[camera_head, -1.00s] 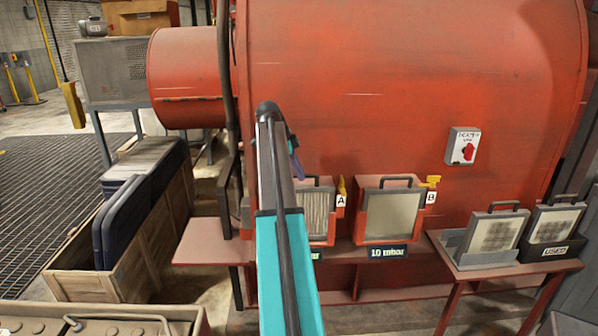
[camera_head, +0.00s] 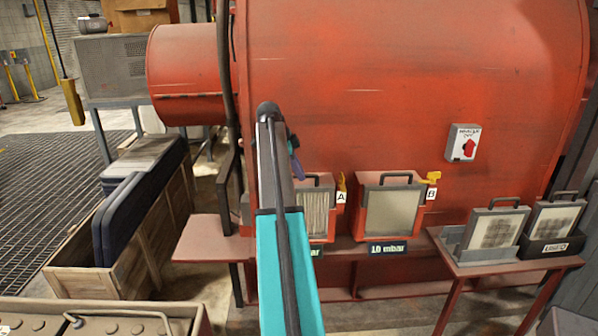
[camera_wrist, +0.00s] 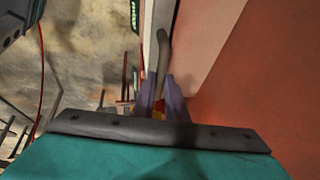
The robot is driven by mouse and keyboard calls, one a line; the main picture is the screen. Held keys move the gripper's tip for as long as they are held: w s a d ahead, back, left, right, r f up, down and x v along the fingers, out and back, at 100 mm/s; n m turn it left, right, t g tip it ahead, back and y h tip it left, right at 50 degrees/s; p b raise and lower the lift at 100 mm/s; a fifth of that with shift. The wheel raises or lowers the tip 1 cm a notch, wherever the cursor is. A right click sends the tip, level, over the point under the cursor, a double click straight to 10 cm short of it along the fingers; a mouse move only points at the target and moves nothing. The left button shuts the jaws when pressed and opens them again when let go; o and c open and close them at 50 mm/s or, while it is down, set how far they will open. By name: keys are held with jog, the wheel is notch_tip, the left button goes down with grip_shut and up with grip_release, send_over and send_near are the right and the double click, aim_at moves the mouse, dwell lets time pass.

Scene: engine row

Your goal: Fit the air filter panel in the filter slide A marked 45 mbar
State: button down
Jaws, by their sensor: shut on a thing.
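The air filter panel (camera_head: 314,215), with pale pleats and a dark handle, stands upright in filter slide A (camera_head: 331,228), the red holder tagged A. Its left part and most of the mbar label below are hidden by my arm. My gripper (camera_head: 297,168) is at the left end of the handle. In the wrist view my gripper (camera_wrist: 161,98) has its purple fingers shut on the dark handle (camera_wrist: 163,48). The panel's top lies level with the one in slide B, but I cannot tell how fully it is seated. A yellow latch (camera_head: 342,184) points up beside slide A.
Slide B (camera_head: 363,215), labelled 10 mbar, holds a plain panel to the right. A red stand (camera_head: 480,268) farther right carries two soiled panels, one in a holder marked USED. A wooden crate (camera_head: 150,250) with dark panels stands left.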

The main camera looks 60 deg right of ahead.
jog(key=c, duration=1.7)
grip_release()
jog(key=shift+r, duration=0.1)
jog(key=b+v, duration=0.2)
jog(key=v, duration=1.1)
jog(key=shift+w+a+r+b, duration=0.15)
jog(key=shift+r+b, duration=0.15)
